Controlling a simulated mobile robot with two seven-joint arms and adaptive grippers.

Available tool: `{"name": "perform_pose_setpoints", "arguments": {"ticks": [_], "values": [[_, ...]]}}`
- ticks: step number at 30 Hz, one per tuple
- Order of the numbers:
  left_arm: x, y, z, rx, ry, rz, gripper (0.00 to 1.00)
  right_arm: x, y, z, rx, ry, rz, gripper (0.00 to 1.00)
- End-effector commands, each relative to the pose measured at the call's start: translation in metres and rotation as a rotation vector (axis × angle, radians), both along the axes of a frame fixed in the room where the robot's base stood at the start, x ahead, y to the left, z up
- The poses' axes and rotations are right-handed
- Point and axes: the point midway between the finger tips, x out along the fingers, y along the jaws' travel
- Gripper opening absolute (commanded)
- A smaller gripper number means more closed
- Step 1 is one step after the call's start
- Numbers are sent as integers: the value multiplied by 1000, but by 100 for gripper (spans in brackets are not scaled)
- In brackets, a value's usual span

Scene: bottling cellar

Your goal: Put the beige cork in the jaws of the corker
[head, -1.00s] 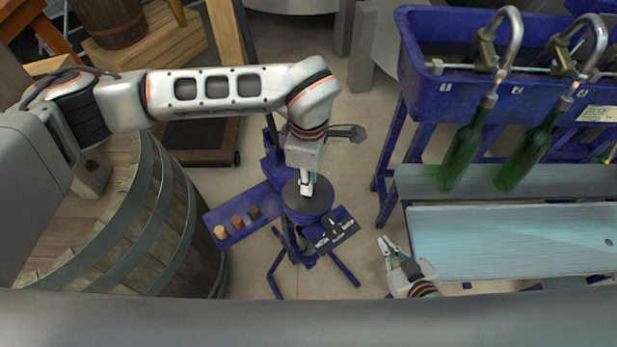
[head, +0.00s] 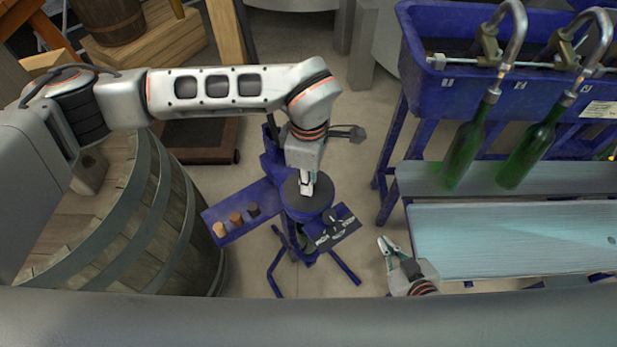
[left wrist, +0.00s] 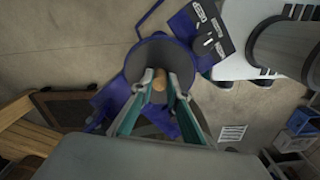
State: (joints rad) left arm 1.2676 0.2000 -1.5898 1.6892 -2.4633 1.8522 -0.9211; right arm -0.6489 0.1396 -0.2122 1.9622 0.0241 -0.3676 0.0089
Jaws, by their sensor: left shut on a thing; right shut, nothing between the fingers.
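The blue corker (head: 306,209) stands on the floor in the middle of the head view, with a dark round top that also shows in the left wrist view (left wrist: 160,52). My left gripper (head: 307,188) points down over this top. In the left wrist view my left gripper (left wrist: 159,88) is shut on a small beige cork (left wrist: 157,79), which appears over the dark top. The gap between cork and corker is hard to judge, and the jaws cannot be made out. My right gripper (head: 388,246) is shut and empty, low in the head view, right of the corker.
A blue tray (head: 230,208) left of the corker holds a tan, a brown and a dark cork. A wooden barrel (head: 150,220) stands further left. At right is a blue filler (head: 455,90) with green bottles (head: 466,150) above a pale bench (head: 510,240).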

Motion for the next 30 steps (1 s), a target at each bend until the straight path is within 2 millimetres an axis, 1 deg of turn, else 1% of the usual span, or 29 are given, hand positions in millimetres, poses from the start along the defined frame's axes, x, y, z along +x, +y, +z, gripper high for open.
{"name": "perform_pose_setpoints", "arguments": {"ticks": [2, 3, 5, 15, 19, 23, 30], "values": [[0, 0, 0, 0, 0, 0, 9, 1, 0, 1, 1, -2, 0, 0], [0, 0, 0, 0, 0, 0, 20, 1, 0, 1, 1, -2, 0, 0], [0, 0, 0, 0, 0, 0, 35, 1, 0, 1, 1, -2, 0, 0], [0, 0, 1, 0, -1, 0, 35, 0, -1, -1, -2, 2, -1, 0], [1, 0, 10, -1, -3, 0, 35, 0, -1, -1, -2, 2, -1, 0], [2, 0, 31, 0, -6, 0, 35, 0, -1, -1, -2, 1, 0, 0], [1, 0, 80, 0, -5, -1, 35, 0, 0, 0, 0, 1, 0, 0]]}}
